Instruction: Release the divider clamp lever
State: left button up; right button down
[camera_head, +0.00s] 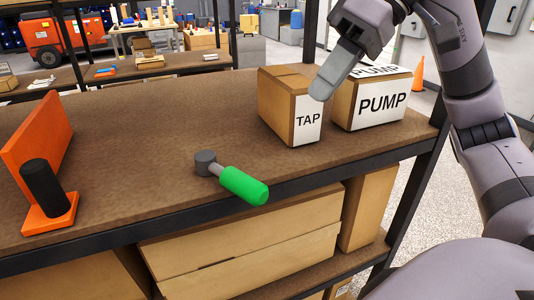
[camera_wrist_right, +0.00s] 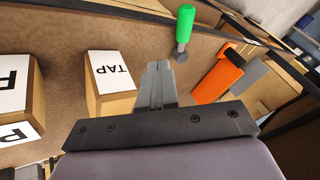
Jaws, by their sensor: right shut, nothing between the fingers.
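The lever has a green handle (camera_head: 243,185) and a short grey shaft joined to a dark round pivot (camera_head: 205,162) on the brown shelf. The handle points toward the shelf's front edge. In the right wrist view the green handle (camera_wrist_right: 185,22) is at the top, beyond my fingertips. An orange divider (camera_head: 38,150) with a black cylinder (camera_head: 43,187) on its foot stands at the shelf's left. My right gripper (camera_head: 322,92) is shut and empty, above the shelf by the TAP box, up and right of the lever and apart from it. My left gripper is not in view.
A TAP box (camera_head: 308,118) and a PUMP box (camera_head: 382,105) stand on the shelf's right part. A dark metal rail (camera_head: 150,228) runs along the front edge. Large cartons (camera_head: 250,240) fill the shelf below. The shelf surface between divider and lever is clear.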

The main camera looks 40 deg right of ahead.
aim_at(229, 177)
jog(key=b+x, duration=0.1)
jog(key=x, duration=0.9)
jog(key=shift+f, duration=0.1)
jog(key=a, duration=0.2)
jog(key=a+f, duration=0.1)
jog(key=a, duration=0.1)
jog(key=shift+s+p, duration=0.3)
jog(key=shift+s, duration=0.1)
jog(key=shift+a+r, duration=0.1)
